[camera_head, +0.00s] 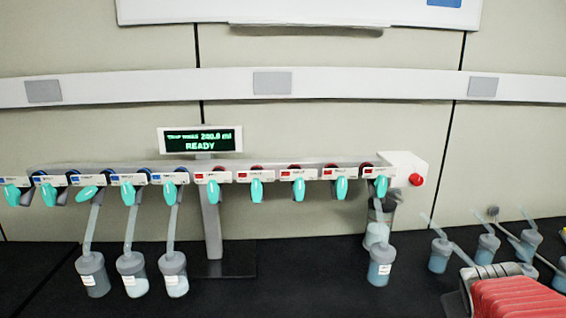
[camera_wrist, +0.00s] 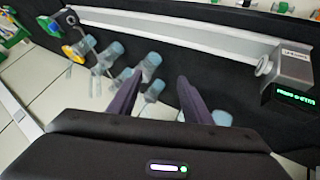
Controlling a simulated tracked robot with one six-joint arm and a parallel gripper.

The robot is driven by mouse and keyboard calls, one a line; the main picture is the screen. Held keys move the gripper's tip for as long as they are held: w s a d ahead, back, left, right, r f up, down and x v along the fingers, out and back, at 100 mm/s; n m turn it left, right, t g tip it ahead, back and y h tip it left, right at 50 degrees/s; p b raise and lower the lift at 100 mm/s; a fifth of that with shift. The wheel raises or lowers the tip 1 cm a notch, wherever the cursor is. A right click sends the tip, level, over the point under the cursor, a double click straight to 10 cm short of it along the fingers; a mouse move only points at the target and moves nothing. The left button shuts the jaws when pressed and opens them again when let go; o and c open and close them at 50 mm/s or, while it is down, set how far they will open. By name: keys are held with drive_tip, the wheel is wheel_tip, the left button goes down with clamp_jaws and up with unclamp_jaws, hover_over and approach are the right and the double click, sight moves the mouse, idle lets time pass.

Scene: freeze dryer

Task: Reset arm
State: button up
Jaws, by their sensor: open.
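My gripper (camera_wrist: 155,98) shows in the wrist view with its two dark fingers apart and nothing held between them. Beyond the fingers, several translucent bluish flasks (camera_wrist: 113,50) show at a distance, apart from the gripper as far as I can tell. My gripper does not show in the head view. There, the freeze dryer manifold (camera_head: 325,164) runs across the middle with a row of teal valve handles (camera_head: 256,190). Its display (camera_head: 200,140) reads READY. Three flasks (camera_head: 131,275) hang at the left and another flask (camera_head: 381,265) hangs at the right.
Several loose flasks (camera_head: 487,247) stand on the black bench (camera_head: 310,285) at the right, beside a red ribbed object (camera_head: 515,298). A grey device (camera_wrist: 294,66) with a green display is at the right of the wrist view. The bench's middle front is clear.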

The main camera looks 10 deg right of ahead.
drive_tip(key=s+a+n+y, duration=0.1)
drive_tip(key=s+a+y, duration=0.2)
drive_tip(key=a, duration=1.2)
drive_tip(key=s+a+r+n+y, duration=0.1)
drive_tip(key=s+a+y, duration=0.2)
drive_tip(key=a, duration=1.2)
drive_tip(key=shift+s+a+y, duration=0.2)
drive_tip(key=shift+s+y, duration=0.1)
drive_tip(key=shift+s, duration=0.3)
